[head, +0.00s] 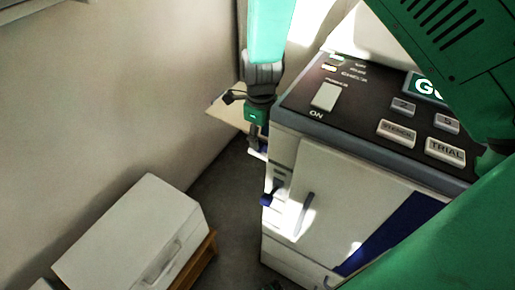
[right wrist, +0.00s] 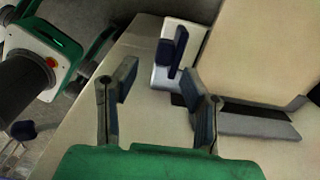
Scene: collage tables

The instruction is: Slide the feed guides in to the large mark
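My right gripper (head: 256,138) hangs beside the left side of the machine in the head view, next to a beige tray edge (head: 227,113). In the right wrist view its two fingers (right wrist: 160,88) are apart with nothing between them. Beyond the fingertips, a dark blue upright lever (right wrist: 178,50) stands on a white plate (right wrist: 163,77), apart from the fingers. A grey bar (right wrist: 250,122) lies along the edge of a beige panel (right wrist: 258,55); I cannot tell whether it is a feed guide. I cannot make out the large mark. My left gripper is not in view.
The machine (head: 350,185) has a top panel with a TRIAL button (head: 445,150) and an ON switch (head: 325,96). A blue knob (head: 270,197) sticks out of its side. A white box (head: 135,225) on a wooden stand is at lower left. Dark floor lies between.

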